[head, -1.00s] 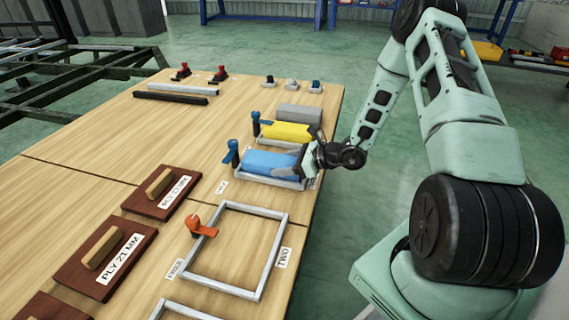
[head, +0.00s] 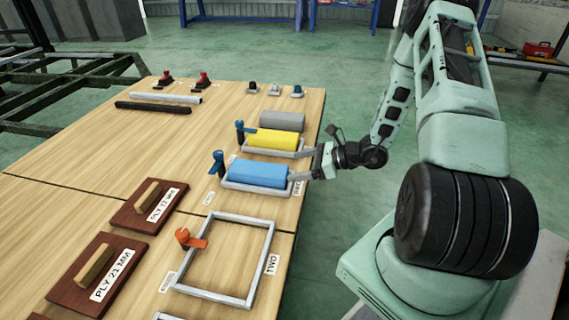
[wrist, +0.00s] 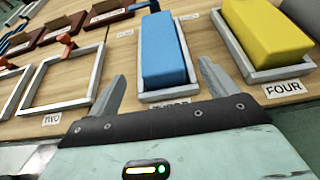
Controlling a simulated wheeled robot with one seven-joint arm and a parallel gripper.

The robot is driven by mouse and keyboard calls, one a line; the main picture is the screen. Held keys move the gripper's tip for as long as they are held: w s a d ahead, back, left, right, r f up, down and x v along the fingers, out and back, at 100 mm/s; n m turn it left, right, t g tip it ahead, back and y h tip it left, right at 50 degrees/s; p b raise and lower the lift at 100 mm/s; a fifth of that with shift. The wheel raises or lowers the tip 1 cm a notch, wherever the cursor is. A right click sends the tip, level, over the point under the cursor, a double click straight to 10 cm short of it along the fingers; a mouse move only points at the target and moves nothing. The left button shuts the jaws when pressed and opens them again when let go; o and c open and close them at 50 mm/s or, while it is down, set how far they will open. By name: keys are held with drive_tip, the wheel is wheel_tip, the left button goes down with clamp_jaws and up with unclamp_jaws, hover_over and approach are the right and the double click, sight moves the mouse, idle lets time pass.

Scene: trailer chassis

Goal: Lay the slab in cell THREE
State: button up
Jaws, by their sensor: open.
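A blue slab (head: 258,173) lies in a grey-framed cell (head: 253,189) on the table's right side. In the wrist view the blue slab (wrist: 163,50) sits inside the frame walls (wrist: 168,94). That cell's front label (wrist: 170,104) is partly hidden by my gripper and seems to read THREE. My gripper (head: 296,165) is at the right-hand end of this cell, its fingers apart. In the wrist view my open gripper (wrist: 161,70) has one finger either side of the cell's near end, with nothing held.
Cell FOUR holds a yellow slab (head: 273,139), with a grey block (head: 282,121) beyond. Empty cell TWO (head: 246,298) has an orange clamp (head: 189,239) at its left edge. A blue clamp (head: 218,164) stands by the blue slab. Handled ply boards (head: 150,202) lie left.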

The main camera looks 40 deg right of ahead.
drive_tip(key=shift+s+d+r, duration=0.3)
drive_tip(key=shift+s+r, duration=0.1)
drive_tip(key=shift+s, duration=0.1)
drive_tip(key=s+a+r+n+g+y, duration=0.1)
drive_tip(key=s+a+r+n+g, duration=0.15)
drive_tip(key=a+n, duration=0.35)
drive_tip(key=s+a+r+n+g+y, duration=0.1)
drive_tip(key=a+r+n+g, duration=0.3)
drive_tip(key=a, duration=0.4)
drive_tip(key=s+a+r+n+g+y, duration=0.1)
drive_tip(key=a+r+n+g, duration=0.25)
drive_tip(key=a, duration=0.35)
drive_tip(key=s+a+r+n+h, duration=0.4)
drive_tip(key=s+a+n+h, duration=0.1)
drive_tip(key=s+n, duration=0.4)
drive_tip(key=s+a+r+n+h, duration=0.4)
drive_tip(key=s+n, duration=0.4)
drive_tip(key=n, duration=0.5)
drive_tip(key=a+h, duration=0.1)
drive_tip(key=a, duration=0.1)
drive_tip(key=shift+s+a+r+n+g+h, duration=0.25)
drive_tip(key=shift+s+a+n+g+h, duration=0.1)
drive_tip(key=shift+g+h, duration=0.05)
